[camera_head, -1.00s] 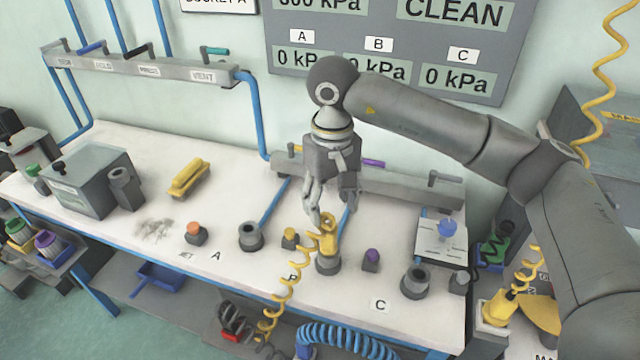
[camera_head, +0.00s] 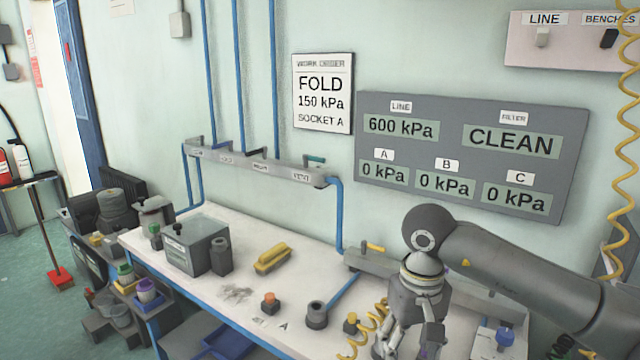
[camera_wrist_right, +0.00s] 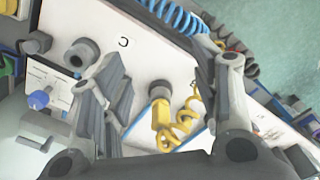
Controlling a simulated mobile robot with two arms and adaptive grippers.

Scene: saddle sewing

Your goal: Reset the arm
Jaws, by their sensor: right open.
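My right gripper (camera_head: 408,347) hangs over the bench at the lower right of the head view, its lower end close to the picture's edge. In the right wrist view its two fingers (camera_wrist_right: 160,58) are spread wide with nothing between them. A yellow coupling (camera_wrist_right: 161,122) with a coiled yellow hose (camera_wrist_right: 186,120) shows below the gap between the fingers, at a grey socket (camera_wrist_right: 159,91). The hose also shows beside the gripper in the head view (camera_head: 372,322). My left gripper is not in view.
The white bench (camera_head: 215,270) carries a grey box (camera_head: 197,247), a yellow brush-like block (camera_head: 272,257), an orange-topped plug (camera_head: 270,302) and a grey socket (camera_head: 316,315). A grey panel (camera_head: 470,150) and a FOLD sign (camera_head: 322,93) hang on the wall. A yellow coil (camera_head: 622,190) hangs at right.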

